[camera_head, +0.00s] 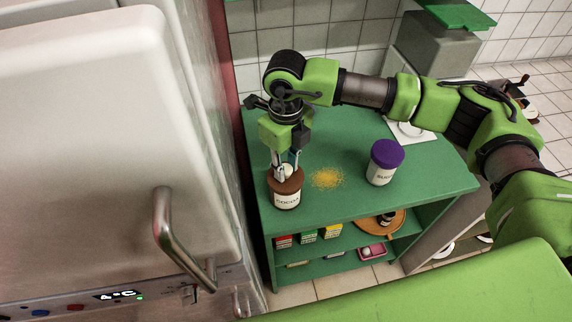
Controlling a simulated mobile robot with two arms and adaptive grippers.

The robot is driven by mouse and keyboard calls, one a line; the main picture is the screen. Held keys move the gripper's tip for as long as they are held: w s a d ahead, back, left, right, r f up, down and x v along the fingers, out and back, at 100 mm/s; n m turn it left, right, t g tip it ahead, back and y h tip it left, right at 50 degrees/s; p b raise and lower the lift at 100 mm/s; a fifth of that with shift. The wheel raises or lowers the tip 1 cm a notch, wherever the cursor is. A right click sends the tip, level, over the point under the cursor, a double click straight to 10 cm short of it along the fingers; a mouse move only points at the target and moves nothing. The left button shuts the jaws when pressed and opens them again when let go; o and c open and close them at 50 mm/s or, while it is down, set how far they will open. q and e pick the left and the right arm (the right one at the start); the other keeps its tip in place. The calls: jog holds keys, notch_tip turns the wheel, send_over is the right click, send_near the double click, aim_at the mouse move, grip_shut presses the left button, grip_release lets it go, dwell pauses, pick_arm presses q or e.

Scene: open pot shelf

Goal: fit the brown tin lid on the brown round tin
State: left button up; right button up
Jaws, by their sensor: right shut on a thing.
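The brown round tin (286,201) stands upright near the left end of the green shelf top, with a white label that reads COCOA. The brown tin lid (292,186) is at the mouth of the tin. My right gripper (285,172) points down from above and is shut on the lid. The fingers hide part of the lid, and I cannot tell whether it is fully seated or just above the rim. My left gripper is not in view.
A tin with a purple lid (384,162) stands to the right on the green shelf (335,205). Yellow powder (327,178) lies spilled between the tins. A white appliance with a metal handle (168,240) fills the left side. Small boxes (308,237) sit on the lower shelf.

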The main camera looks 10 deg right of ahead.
jog(key=shift+f, duration=0.15)
dwell(0.6)
jog(key=o, duration=1.2)
notch_tip(320, 180, up, 12)
jog(key=shift+f, duration=0.1)
